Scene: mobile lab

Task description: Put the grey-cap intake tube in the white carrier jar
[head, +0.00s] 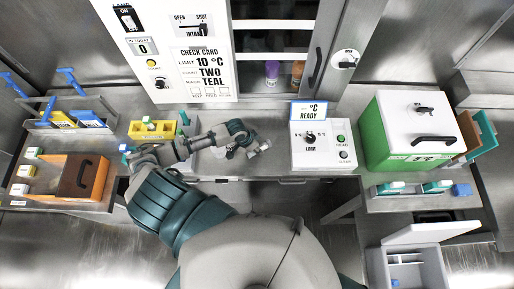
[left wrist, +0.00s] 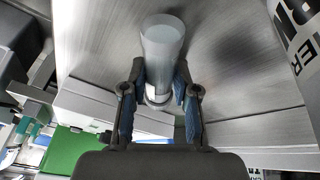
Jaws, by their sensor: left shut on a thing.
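My left gripper (head: 246,146) is over the steel bench, left of the white READY unit. In the left wrist view it (left wrist: 160,78) is shut on a pale tube with a wide grey cap, the grey-cap intake tube (left wrist: 162,42). The cap sticks out beyond the fingertips, and the lower part is partly hidden between the fingers. The tube also shows small and pale at the gripper in the head view (head: 259,148). I cannot make out a white carrier jar for certain in either view. My right gripper is not in view.
A yellow rack (head: 140,130) stands left of the gripper. The white READY unit (head: 318,151) is to the right, with a green-and-white box (head: 378,140) beyond. Purple-topped (head: 272,71) and orange (head: 297,72) containers stand in the cabinet. An orange box (head: 92,178) sits at left.

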